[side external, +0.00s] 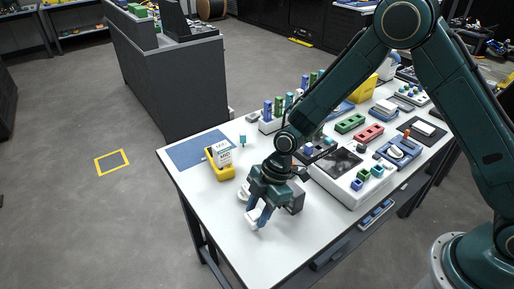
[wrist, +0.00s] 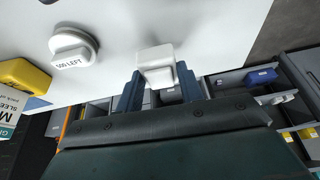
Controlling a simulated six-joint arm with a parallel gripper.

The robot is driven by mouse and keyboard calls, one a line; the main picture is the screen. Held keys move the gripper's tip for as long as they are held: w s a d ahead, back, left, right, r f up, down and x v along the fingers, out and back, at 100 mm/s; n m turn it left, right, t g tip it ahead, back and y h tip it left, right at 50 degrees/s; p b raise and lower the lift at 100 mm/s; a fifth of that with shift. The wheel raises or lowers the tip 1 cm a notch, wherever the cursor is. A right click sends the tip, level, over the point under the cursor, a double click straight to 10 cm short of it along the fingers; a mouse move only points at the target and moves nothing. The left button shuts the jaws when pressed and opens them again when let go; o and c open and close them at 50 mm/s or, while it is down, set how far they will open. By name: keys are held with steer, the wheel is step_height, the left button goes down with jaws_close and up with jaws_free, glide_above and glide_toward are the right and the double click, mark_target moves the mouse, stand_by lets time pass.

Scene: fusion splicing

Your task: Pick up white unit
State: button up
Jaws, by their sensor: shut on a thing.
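My gripper (wrist: 160,90) is low over the front part of the white table. Its two blue fingers are shut on a white unit (wrist: 157,64), one finger on each side. In the side view the white unit (side external: 255,219) shows only in part between the fingers. I cannot tell whether it touches the table. A second, round white piece (wrist: 73,47) with a label ending in "LEFT" stands apart on the table, to the left in the wrist view.
A yellow bin (side external: 221,169) holding a labelled white box stands on the table near a blue mat (side external: 190,150). A white machine with a dark screen (side external: 342,160) and several coloured blocks lie to the right. The table's front corner (side external: 245,265) is clear.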

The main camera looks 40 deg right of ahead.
mark_target(258, 211)
step_height(258, 211, up, 17)
stand_by(0.4)
steer(key=shift+r, duration=0.1)
steer(key=shift+w, duration=0.1)
stand_by(0.4)
